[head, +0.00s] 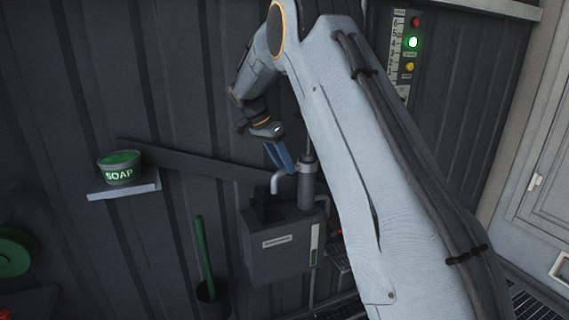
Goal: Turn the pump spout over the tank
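The tank (272,262) is a dark grey box low on the wall, with a pale label and a dark opening in its top. The pump (307,190) is a grey upright cylinder at the tank's right rear. The spout (276,184) is a short pale bent pipe left of the pump, its end pointing down above or close to the dark opening. My gripper (281,157) has blue fingers that point down just above the spout. I cannot tell whether they touch it or how far apart they are.
A long dark bar (190,160) slants across the wall towards the pump. A green soap tub (120,167) sits on a small shelf (124,191) at left. A light panel (408,55) glows green at upper right.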

